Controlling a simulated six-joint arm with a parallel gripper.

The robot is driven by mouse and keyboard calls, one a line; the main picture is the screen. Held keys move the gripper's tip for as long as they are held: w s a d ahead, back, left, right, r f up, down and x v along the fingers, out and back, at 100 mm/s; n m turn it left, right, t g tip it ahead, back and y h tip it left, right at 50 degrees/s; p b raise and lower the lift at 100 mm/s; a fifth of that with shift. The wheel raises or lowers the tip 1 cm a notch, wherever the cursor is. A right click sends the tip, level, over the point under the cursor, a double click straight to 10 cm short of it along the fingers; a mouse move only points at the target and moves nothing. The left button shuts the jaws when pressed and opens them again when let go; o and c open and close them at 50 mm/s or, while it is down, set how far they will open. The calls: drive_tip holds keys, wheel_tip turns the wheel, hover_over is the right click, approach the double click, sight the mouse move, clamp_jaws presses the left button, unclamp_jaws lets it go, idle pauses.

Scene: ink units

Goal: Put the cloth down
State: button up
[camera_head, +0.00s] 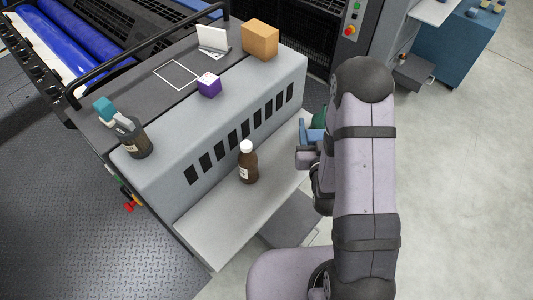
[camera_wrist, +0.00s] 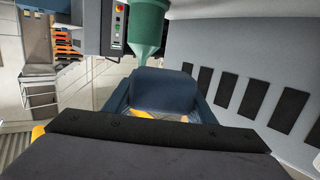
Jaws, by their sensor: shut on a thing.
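The blue cloth (camera_head: 313,136) is at the end of my arm, near the right end of the grey step, in the head view. It also shows as a folded blue shape in the wrist view (camera_wrist: 166,88). My gripper (camera_head: 304,150) is shut on it, and the arm hides part of both. I cannot tell from these views whether the cloth touches the surface below.
A brown bottle (camera_head: 248,165) stands on the light grey step (camera_head: 215,222). A green bottle-like thing (camera_wrist: 147,25) is just beyond the cloth.

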drive_tip(key=w+d+r+h+b, duration=0.1)
drive_tip(key=w+d+r+b, duration=0.2)
drive_tip(key=d+b, duration=0.15)
drive_tip(key=a+r+n+y+b, duration=0.1)
drive_tip(key=a+r+n+y, duration=0.2)
drive_tip(key=a+y, duration=0.2)
drive_tip(key=n+g+y, duration=0.5)
drive_tip(key=n+y, duration=0.2)
drive_tip(key=y, duration=0.2)
hover_over(271, 157)
wheel_tip(271, 157, down, 5)
drive_tip(key=shift+f+b, duration=0.4)
drive_tip(key=shift+f, duration=4.85)
drive_tip(key=shift+f, duration=0.1)
drive_tip(key=shift+f, duration=0.15)
drive_tip(key=o, duration=1)
